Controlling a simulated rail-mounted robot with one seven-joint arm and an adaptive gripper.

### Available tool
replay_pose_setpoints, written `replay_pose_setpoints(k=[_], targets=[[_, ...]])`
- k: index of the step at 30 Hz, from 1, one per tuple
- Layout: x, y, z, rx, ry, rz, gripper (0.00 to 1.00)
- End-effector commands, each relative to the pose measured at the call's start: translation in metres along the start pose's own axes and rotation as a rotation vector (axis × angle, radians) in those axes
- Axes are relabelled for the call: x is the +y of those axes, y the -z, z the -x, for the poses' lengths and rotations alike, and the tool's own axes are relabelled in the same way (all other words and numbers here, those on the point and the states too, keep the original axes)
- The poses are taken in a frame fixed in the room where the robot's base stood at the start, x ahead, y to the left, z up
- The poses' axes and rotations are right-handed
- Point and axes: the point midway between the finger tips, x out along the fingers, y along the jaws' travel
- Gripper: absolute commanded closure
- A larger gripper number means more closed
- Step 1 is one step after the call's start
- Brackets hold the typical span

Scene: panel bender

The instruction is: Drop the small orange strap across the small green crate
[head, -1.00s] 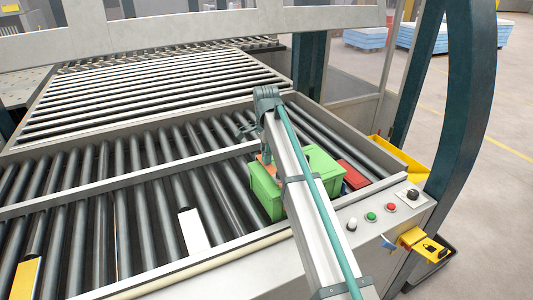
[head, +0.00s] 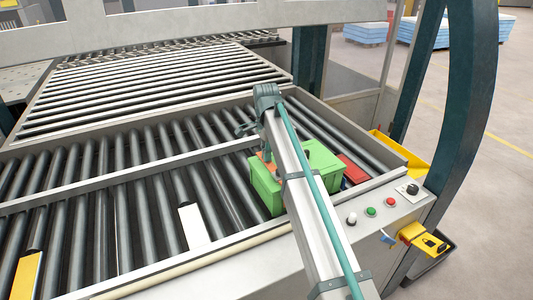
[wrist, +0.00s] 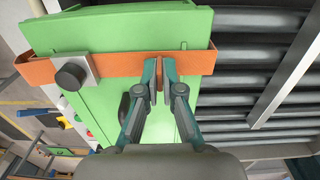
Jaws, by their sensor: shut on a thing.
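The small green crate (head: 266,190) stands on the rollers at the right end of the near conveyor, partly hidden behind my arm in the head view. In the wrist view the crate (wrist: 110,32) fills the upper left and middle. My gripper (wrist: 161,72) is shut on the small orange strap (wrist: 118,66). The strap runs across the crate from side to side, with bent ends and a dark round knob on a grey block at its left. I cannot tell whether the strap touches the crate. In the head view only a bit of orange shows beside my arm.
A red object (head: 353,171) lies right of the crate. A yellow tray (head: 402,153) is at the conveyor's right edge. Push buttons (head: 371,211) and a yellow switch (head: 424,239) sit on the front frame.

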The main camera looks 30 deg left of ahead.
Motion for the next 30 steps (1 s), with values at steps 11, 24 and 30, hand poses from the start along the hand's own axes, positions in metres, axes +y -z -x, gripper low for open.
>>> replay_pose_setpoints(k=[11, 24, 30], targets=[[0.000, 0.000, 0.000, 0.000, 0.000, 0.000, 0.70], [-0.001, 0.000, 0.005, 0.000, 0.001, 0.000, 0.65], [-0.002, 0.000, 0.032, 0.000, 0.002, 0.000, 0.65]])
